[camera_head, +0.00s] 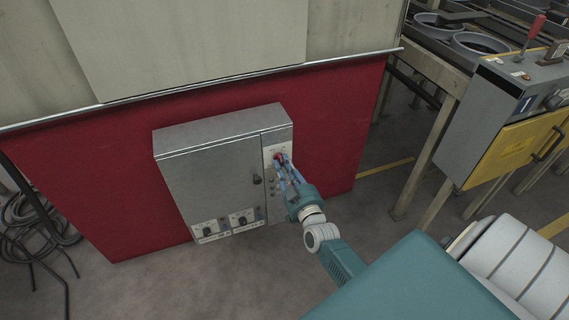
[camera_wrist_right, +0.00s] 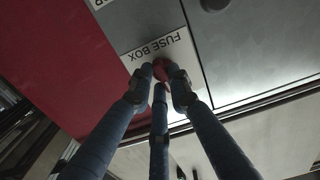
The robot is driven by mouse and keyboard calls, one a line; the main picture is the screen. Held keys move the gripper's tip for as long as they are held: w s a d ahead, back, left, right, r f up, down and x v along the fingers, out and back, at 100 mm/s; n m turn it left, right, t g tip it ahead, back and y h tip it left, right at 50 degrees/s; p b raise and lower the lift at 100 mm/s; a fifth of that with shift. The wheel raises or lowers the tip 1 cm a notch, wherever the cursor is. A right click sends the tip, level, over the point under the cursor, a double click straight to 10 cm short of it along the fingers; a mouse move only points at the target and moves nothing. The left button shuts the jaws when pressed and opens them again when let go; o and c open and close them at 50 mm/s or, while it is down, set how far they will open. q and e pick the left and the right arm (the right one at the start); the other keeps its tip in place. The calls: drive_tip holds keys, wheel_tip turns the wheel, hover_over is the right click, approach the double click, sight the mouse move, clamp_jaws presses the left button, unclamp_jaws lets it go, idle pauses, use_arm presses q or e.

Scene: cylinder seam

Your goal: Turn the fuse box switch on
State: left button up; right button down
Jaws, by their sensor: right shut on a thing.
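The grey metal fuse box (camera_head: 212,165) is mounted on a red wall panel in the head view. Its narrow right-hand strip carries a red switch (camera_head: 279,157). My right gripper (camera_head: 282,163) is at this switch, with its blue fingers closed around it. In the right wrist view, the fingers of my right gripper (camera_wrist_right: 162,80) meet on the red switch (camera_wrist_right: 161,70), just by the white plate (camera_wrist_right: 150,50) lettered "FUSE BOX". The fingers hide much of the switch, so I cannot tell its position. My left gripper is in neither view.
Black knobs (camera_head: 209,229) sit low on the fuse box front. Black cables (camera_head: 30,225) lie on the floor at the left. A grey and yellow control cabinet (camera_head: 495,125) stands at the right. Open floor (camera_head: 250,285) lies below the box.

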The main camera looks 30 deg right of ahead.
drive_tip(key=m, duration=0.2)
drive_tip(key=shift+f+m, duration=0.1)
drive_tip(key=shift+m, duration=0.3)
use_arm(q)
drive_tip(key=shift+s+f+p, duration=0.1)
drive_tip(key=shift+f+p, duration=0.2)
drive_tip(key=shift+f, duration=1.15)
use_arm(e)
drive_tip(key=shift+a+f+m, duration=0.1)
drive_tip(key=shift+m, duration=1.9)
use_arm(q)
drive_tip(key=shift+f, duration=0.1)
use_arm(e)
drive_tip(key=c, duration=1.6)
unclamp_jaws()
drive_tip(key=shift+c, duration=0.2)
